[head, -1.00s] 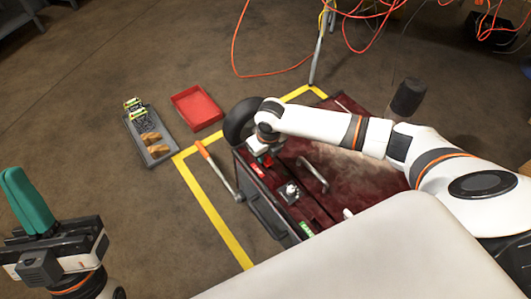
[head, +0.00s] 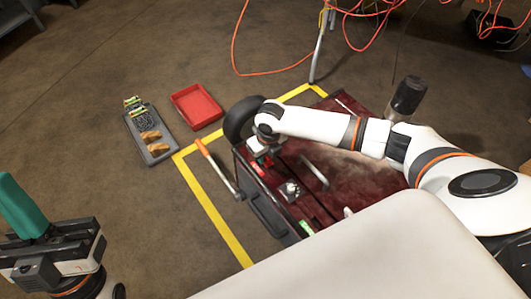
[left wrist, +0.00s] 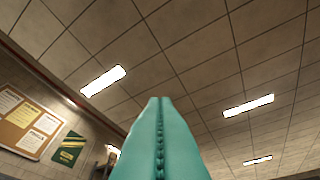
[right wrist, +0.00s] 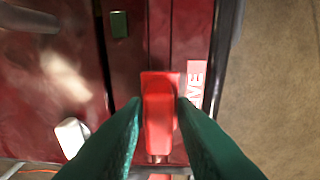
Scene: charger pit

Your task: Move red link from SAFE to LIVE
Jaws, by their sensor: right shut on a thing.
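The red link (right wrist: 158,115) is a red block between the teal fingers of my right gripper (right wrist: 160,120) in the right wrist view. The red LIVE label (right wrist: 195,82) is just right of it, on the dark red machine top. In the head view my right gripper (head: 263,146) is low over the machine's left edge, by the red label (head: 257,170). The green label (head: 306,228), presumably SAFE, is at the nearer end; its text is too small to read. I cannot tell whether the link is seated. My left gripper (head: 22,205) is shut and empty, pointing up.
The dark red machine (head: 345,165) carries a metal handle (head: 314,172) and a knob (head: 291,190). An orange-handled lever (head: 218,167) stands at its left side. A grey tray (head: 158,155) and red tray (head: 197,106) lie on the floor. Orange cables hang behind.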

